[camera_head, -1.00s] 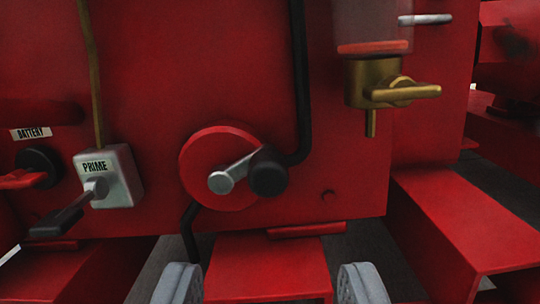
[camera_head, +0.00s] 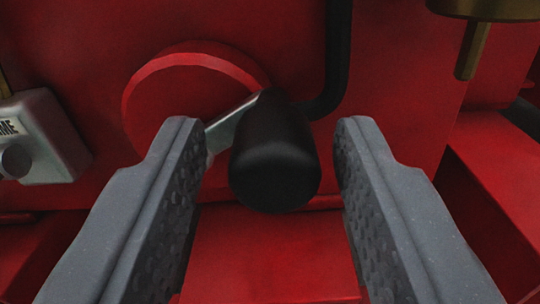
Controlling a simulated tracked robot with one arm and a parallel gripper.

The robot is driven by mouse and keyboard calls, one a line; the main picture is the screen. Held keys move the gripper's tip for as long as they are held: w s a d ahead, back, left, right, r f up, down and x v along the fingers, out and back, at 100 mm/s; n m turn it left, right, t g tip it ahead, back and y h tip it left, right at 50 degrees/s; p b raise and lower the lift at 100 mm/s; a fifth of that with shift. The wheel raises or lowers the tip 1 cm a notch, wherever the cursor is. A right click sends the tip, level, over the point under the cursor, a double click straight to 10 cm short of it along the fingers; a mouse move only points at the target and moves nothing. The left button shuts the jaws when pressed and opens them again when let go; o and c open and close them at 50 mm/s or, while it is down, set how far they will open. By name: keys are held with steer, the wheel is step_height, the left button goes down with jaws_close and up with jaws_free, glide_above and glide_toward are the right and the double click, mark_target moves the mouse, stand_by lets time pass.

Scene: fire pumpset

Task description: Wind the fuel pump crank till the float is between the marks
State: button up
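The fuel pump crank has a round red disc (camera_head: 165,95), a short silver arm (camera_head: 232,120) and a black knob (camera_head: 275,160) that points toward me. The knob is at the right end of the arm. My gripper (camera_head: 270,155) is open, with one grey finger on each side of the knob. A gap shows between the knob and each finger; the right gap is narrow. The float and its marks are not in view.
The grey PRIME switch box (camera_head: 40,135) stands at the left. A black pipe (camera_head: 338,65) runs down right of the crank. A brass valve (camera_head: 475,30) hangs at the top right. A red beam (camera_head: 275,255) lies below.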

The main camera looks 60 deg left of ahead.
jaws_close()
steer(key=shift+f, duration=0.1)
step_height(320, 180, down, 3)
steer(key=m+b, duration=0.2)
steer(key=m, duration=0.7)
steer(key=shift+f, duration=0.2)
steer(key=shift+a, duration=0.1)
steer(key=shift+o, duration=1.2)
jaws_free()
